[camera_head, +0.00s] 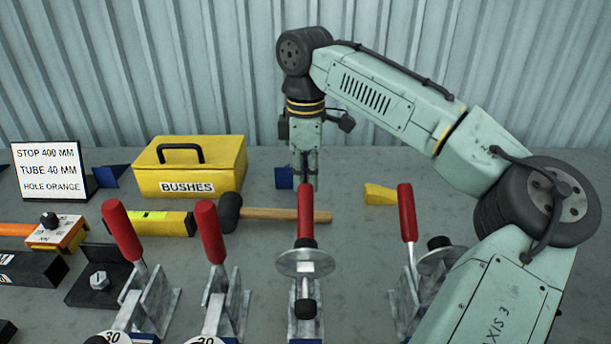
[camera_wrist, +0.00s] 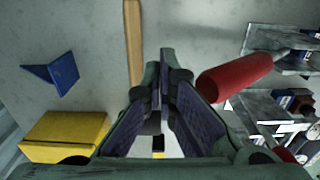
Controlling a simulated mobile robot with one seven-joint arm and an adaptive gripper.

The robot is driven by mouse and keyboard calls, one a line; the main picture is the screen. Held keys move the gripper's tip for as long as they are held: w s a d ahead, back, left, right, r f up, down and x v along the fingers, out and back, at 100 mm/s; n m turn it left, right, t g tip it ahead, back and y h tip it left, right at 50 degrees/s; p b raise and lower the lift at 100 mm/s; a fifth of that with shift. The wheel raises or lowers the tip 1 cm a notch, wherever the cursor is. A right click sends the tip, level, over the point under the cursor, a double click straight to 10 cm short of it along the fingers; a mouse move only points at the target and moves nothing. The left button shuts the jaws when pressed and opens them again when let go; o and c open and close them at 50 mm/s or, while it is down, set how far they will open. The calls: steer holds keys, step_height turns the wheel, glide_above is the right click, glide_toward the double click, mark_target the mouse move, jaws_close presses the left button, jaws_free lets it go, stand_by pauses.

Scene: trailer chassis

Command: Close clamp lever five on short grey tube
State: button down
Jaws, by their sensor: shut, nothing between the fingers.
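Several toggle clamps with red lever handles stand along the front of the bench. In the head view I see handles at the left (camera_head: 122,232), left of centre (camera_head: 210,232), centre (camera_head: 305,212) and right (camera_head: 407,213). All of these handles point up, some tilted. I cannot tell which one is lever five, and I cannot make out the short grey tube. My gripper (camera_head: 305,184) points down just behind the centre handle, fingers shut and empty. In the wrist view the shut fingertips (camera_wrist: 165,55) are beside a red handle (camera_wrist: 235,78), apparently apart from it.
A yellow BUSHES box (camera_head: 190,168), a mallet (camera_head: 270,214), a yellow level (camera_head: 150,223) and a sign (camera_head: 50,171) lie behind the clamps. A corrugated wall closes the back.

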mark_target(306, 187)
steer(key=shift+s+f, duration=0.1)
steer(key=shift+s, duration=1.1)
steer(key=shift+s+r+p, duration=1.2)
steer(key=shift+s+r, duration=0.1)
steer(key=shift+s, duration=0.1)
steer(key=shift+r, duration=0.1)
steer(key=shift+r, duration=0.1)
steer(key=shift+s+r+p, duration=0.45)
steer(key=shift+s+p, duration=0.05)
steer(key=shift+s, duration=0.15)
steer(key=shift+s+r+p, duration=0.45)
steer(key=shift+s+p, duration=0.05)
steer(key=shift+s, duration=0.25)
steer(key=shift+r, duration=0.1)
